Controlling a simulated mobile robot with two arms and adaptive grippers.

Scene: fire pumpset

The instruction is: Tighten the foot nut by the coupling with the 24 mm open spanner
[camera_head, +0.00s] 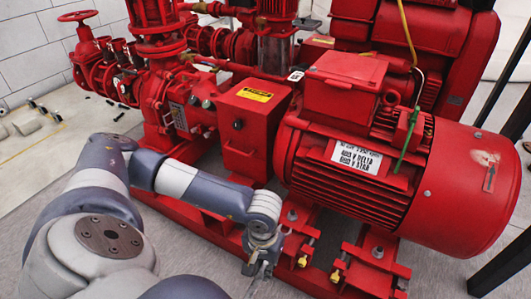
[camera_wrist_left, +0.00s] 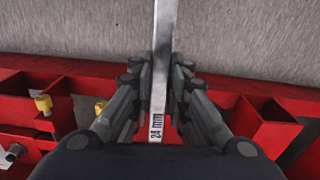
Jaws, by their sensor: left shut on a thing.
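My left gripper (camera_head: 260,262) is low at the front edge of the red base frame. In the left wrist view its two fingers (camera_wrist_left: 160,95) are shut on a flat steel spanner (camera_wrist_left: 162,45) marked "24 mm". The spanner's shank runs up out of the picture, and its open end is not visible. The motor foot nut by the coupling (camera_head: 292,215) shows just right of and above my left gripper, which is apart from it. The coupling itself is hidden under a red guard box (camera_head: 240,135) with a yellow label. My right gripper is not in view.
The red motor (camera_head: 350,190) stands above the feet. Another foot with a nut (camera_head: 377,253) is to the right. Yellow-headed bolts (camera_wrist_left: 43,104) stick out along the red frame (camera_wrist_left: 265,132). The pump and valves (camera_head: 165,90) are behind left. Grey floor (camera_wrist_left: 80,45) is clear in front.

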